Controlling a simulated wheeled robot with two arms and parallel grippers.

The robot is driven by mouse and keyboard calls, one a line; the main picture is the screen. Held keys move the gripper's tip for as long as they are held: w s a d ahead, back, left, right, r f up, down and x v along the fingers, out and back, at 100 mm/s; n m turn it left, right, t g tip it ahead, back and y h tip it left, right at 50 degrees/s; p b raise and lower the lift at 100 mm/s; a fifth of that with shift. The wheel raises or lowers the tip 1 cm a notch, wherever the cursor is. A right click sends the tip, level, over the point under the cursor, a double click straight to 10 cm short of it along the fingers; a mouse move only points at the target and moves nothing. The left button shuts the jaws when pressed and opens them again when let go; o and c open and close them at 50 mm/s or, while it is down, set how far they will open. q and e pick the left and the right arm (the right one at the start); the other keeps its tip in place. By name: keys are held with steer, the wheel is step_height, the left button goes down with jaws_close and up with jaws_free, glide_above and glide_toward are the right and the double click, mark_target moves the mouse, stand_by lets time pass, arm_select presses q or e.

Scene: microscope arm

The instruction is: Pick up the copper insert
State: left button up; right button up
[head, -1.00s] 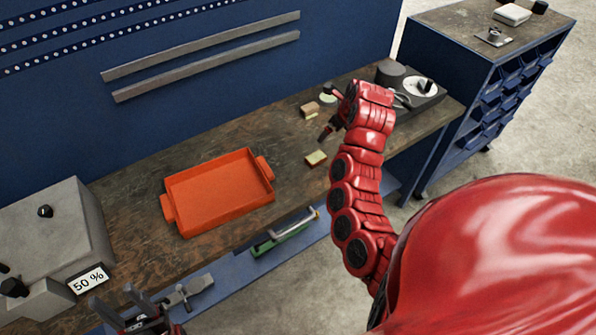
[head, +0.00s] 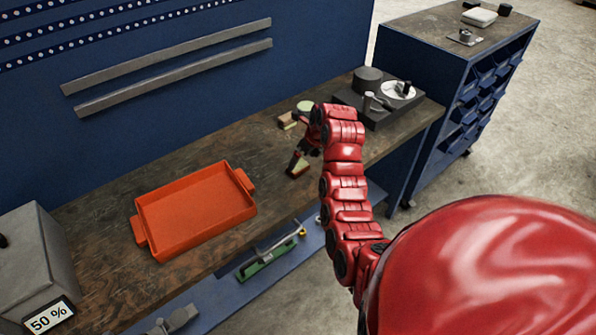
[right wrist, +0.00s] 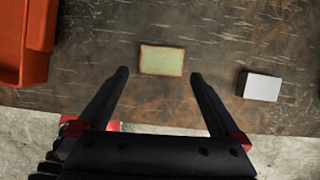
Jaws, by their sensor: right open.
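A small flat block with a pale yellow-green top and thin copper-orange edges lies on the wooden bench; I take it for the copper insert (right wrist: 162,60). In the head view the insert (head: 298,171) is partly hidden by my right gripper (head: 297,162). In the right wrist view my right gripper (right wrist: 159,74) is open and empty. Its fingertips are on either side of the block's near edge, with the block ahead between them, apart from both. I cannot tell the height of the fingers above the bench. My left gripper is not in view.
A white-topped block (right wrist: 261,86) lies right of the right finger. An orange tray (head: 195,212) stands to the left. A small brown block (head: 288,121) and a dark device (head: 377,112) sit farther back. The bench's front edge is close.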

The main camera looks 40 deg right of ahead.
mark_target(298, 166)
steer(key=shift+w+f+p, duration=0.1)
steer(key=shift+f+p, duration=0.05)
steer(key=shift+p, duration=0.15)
steer(key=p+x, duration=0.1)
steer(key=x, duration=0.2)
steer(key=shift+w+d+f+p, duration=0.15)
steer(key=shift+w+f+p, duration=0.15)
steer(key=shift+p, duration=0.1)
steer(key=shift+w+f, duration=0.2)
steer(key=shift+f, duration=0.3)
jaws_close()
